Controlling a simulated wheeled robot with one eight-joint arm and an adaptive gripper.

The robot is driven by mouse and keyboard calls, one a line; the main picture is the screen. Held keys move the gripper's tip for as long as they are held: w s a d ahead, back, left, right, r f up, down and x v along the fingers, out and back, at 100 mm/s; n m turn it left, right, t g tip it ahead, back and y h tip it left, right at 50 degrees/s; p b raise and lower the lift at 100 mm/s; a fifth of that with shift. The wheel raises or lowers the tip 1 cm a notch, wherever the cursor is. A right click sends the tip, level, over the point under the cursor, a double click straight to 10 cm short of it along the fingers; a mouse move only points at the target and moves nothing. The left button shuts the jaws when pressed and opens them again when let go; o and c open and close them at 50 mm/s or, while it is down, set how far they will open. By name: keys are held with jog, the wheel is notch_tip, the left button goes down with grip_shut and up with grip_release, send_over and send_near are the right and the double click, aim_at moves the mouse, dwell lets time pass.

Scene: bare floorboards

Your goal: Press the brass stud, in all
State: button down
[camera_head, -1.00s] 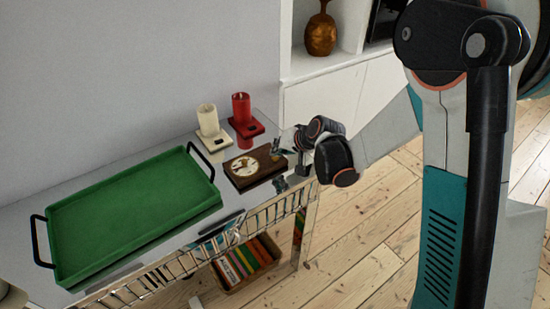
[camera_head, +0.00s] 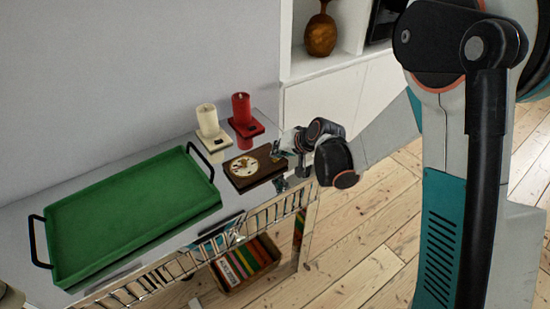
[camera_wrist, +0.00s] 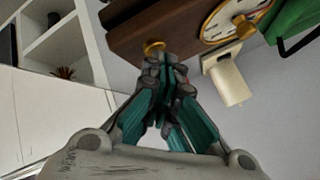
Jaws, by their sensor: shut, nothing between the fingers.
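A dark wooden block with a round cream clock face (camera_head: 245,167) lies on the glossy top of a cart. In the wrist view the brass stud (camera_wrist: 154,47) sits on the wooden block (camera_wrist: 160,28), right at my fingertips. My gripper (camera_wrist: 166,62) is shut and empty, its fingertips at the stud; I cannot tell whether they touch it. In the head view my gripper (camera_head: 278,152) is at the right end of the block, and the stud is hidden or too small to make out there. A second brass knob (camera_wrist: 245,27) stands by the clock face.
A green tray (camera_head: 62,278) with black handles fills the left of the cart top. A cream candle on a holder (camera_head: 207,120) and a red candle on a holder (camera_head: 241,108) stand behind the block. A box of books (camera_head: 247,263) is below.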

jog(key=shift+r, duration=0.15)
jog(key=shift+r+p, duration=0.5)
jog(key=shift+r, duration=0.25)
jog(key=shift+r+p, duration=1.6)
jog(key=shift+r, duration=0.85)
